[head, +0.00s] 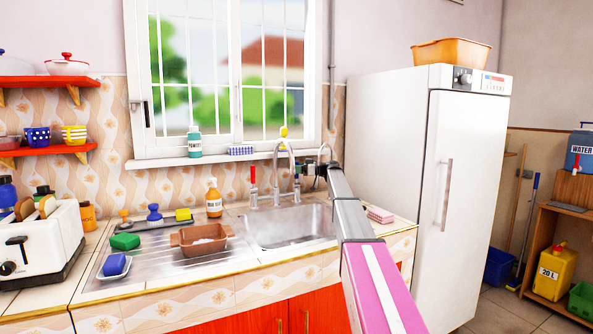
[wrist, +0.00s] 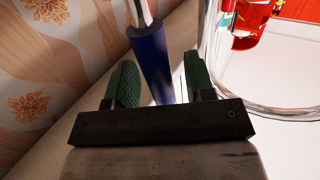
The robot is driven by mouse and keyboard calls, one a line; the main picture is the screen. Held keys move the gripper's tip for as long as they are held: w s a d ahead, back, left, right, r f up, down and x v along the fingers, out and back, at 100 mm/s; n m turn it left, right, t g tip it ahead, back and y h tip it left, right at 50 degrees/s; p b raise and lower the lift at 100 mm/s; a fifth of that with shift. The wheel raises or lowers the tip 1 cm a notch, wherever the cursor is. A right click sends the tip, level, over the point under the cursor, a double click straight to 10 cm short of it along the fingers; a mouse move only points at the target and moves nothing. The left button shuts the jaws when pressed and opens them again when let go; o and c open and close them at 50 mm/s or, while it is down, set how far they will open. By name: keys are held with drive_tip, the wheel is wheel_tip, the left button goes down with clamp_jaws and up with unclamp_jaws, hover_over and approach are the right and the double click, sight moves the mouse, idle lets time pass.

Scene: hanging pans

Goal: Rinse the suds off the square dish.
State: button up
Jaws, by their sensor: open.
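The square dish (head: 203,240) is brown with two side handles and white suds inside. It stands on the metal drainboard, just left of the sink basin (head: 290,228). The chrome tap (head: 283,160) rises behind the basin, with a red-topped lever (head: 253,175) on its left. My gripper (head: 309,169) is at the tap's right side, away from the dish. In the wrist view its green-padded fingers (wrist: 160,62) are open on either side of a blue tap handle (wrist: 150,55). I cannot tell whether they touch it. No water stream shows.
An orange soap bottle (head: 214,200) stands behind the dish. A green sponge (head: 125,241) and a blue item on a soap dish (head: 114,266) lie left. A pink sponge (head: 380,215) lies right of the basin. A white fridge (head: 450,190) stands at the right.

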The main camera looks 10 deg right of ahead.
clamp_jaws()
drive_tip(key=shift+s+d+f+n+y, duration=0.1)
drive_tip(key=shift+s+d+n+y, duration=0.1)
drive_tip(key=shift+s+n+y, duration=0.45)
drive_tip(key=shift+s+d+f+n+y, duration=0.1)
drive_tip(key=shift+s+d+n+y, duration=0.25)
drive_tip(key=shift+n, duration=0.5)
drive_tip(key=shift+s+a, duration=0.1)
drive_tip(key=shift+a, duration=0.05)
unclamp_jaws()
drive_tip(key=v, duration=1)
drive_tip(key=shift+d, duration=0.4)
drive_tip(key=shift+s+r, duration=0.1)
drive_tip(key=shift+s, duration=0.05)
